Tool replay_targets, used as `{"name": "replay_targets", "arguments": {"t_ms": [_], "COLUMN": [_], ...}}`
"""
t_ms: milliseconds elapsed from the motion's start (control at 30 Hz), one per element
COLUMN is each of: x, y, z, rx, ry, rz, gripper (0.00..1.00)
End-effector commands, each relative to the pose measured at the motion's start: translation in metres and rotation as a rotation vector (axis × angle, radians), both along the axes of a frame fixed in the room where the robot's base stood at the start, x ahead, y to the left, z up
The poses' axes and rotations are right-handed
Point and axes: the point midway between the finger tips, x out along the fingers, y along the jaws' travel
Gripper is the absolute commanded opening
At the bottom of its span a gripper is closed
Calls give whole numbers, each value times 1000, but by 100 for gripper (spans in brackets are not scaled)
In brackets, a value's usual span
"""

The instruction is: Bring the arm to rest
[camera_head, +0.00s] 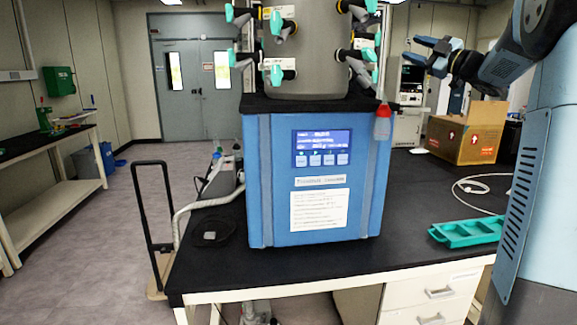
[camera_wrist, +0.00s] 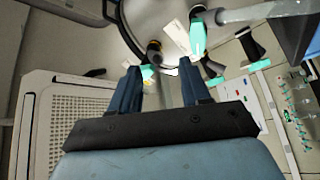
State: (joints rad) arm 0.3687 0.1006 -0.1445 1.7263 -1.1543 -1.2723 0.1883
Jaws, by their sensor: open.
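My gripper (camera_head: 431,55) is raised at the upper right in the head view, to the right of the freeze dryer's grey chamber (camera_head: 312,60). In the wrist view my gripper (camera_wrist: 160,72) has its two blue fingers apart with nothing held between them. Beyond the fingers, the chamber's valves with teal handles (camera_wrist: 198,40) show. The blue freeze dryer body (camera_head: 370,185) stands upright on the black bench, its display lit.
The black bench top (camera_head: 420,262) carries a teal tray (camera_head: 468,232), an open cardboard box (camera_head: 467,134) and a white cable (camera_head: 470,186). A black-handled cart (camera_head: 160,215) stands left of the bench. The floor at left (camera_head: 90,270) is clear.

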Motion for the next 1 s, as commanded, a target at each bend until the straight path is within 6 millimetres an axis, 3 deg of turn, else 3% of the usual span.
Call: {"name": "replay_targets", "arguments": {"t_ms": [100, 233, 467, 767, 1000], "x": [-9, -22, -62, -143, -233], "y": [7, 7, 9, 28, 64], "z": [13, 16, -9, -92, -181], "rx": [80, 175, 342, 518, 597], "ry": [26, 84, 258, 606, 967], "rz": [-144, -298, -534, -764, -873], "gripper": [47, 47, 47, 47, 47]}}
